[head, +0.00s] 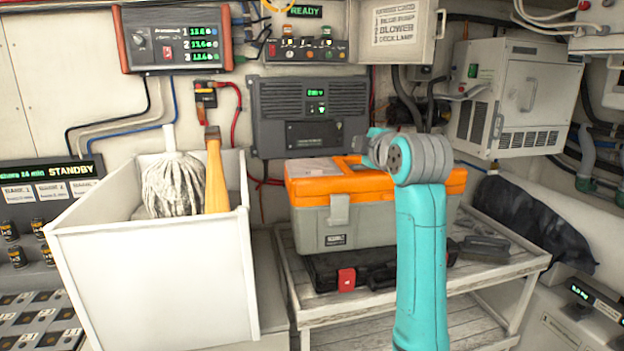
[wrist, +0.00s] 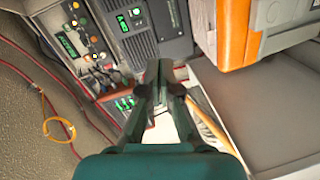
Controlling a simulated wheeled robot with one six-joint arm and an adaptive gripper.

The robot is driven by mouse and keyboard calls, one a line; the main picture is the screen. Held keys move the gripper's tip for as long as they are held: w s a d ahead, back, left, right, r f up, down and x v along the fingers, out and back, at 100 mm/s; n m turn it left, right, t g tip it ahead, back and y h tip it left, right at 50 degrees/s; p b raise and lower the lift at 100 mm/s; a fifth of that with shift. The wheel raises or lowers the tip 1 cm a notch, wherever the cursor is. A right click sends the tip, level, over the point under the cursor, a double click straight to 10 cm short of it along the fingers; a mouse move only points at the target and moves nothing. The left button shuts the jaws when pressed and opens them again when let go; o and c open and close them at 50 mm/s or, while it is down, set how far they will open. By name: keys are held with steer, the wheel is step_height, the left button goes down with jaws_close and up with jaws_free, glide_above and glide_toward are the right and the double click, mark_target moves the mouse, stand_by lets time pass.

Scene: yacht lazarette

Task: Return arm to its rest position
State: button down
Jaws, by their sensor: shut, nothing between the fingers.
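My teal arm (head: 420,255) rises in front of the shelf in the head view, with its grey joint (head: 420,158) beside the orange-and-grey toolbox. My gripper (wrist: 160,68) shows in the wrist view with its dark fingers together and nothing between them. In the head view the fingers are mostly hidden behind the arm's joint. The gripper appears to hang in free air; I cannot tell its exact distance from the things behind it.
The toolbox (head: 360,215) stands on a dark case (head: 335,270) on the wooden shelf (head: 480,277). A white bin (head: 160,285) at left holds a mop (head: 180,185) and an orange-handled tool (head: 215,180). A charger (head: 310,115) and a white cabinet (head: 510,100) are on the wall.

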steer(key=s+d+f+m, duration=0.15)
steer(key=s+f, duration=0.25)
steer(key=f, duration=0.8)
steer(key=s+d+f+m+h, duration=0.1)
steer(key=s+f+m, duration=0.2)
steer(key=f, duration=0.9)
steer(key=s+d+f+m, duration=0.15)
steer(key=s+f, duration=0.25)
steer(key=f, duration=0.8)
steer(key=s+f+m+h, duration=0.1)
steer(key=s+f+m, duration=0.2)
steer(key=s+f, duration=0.65)
steer(key=s+d+f+m, duration=0.15)
steer(key=s+f, duration=0.25)
steer(key=s, duration=0.7)
steer(key=s+d+f+m, duration=0.1)
steer(key=s+f+m, duration=0.25)
steer(key=s, duration=0.85)
steer(key=s+r+m, duration=0.1)
steer(key=s+r, duration=0.2)
steer(key=s, duration=0.8)
steer(key=s+d+r+m+g+h, duration=0.1)
steer(key=s+r+m, duration=0.1)
steer(key=s, duration=0.9)
steer(key=shift+s+d+r+m, duration=0.15)
steer(key=shift+r+m, duration=0.15)
steer(key=shift+r, duration=0.2)
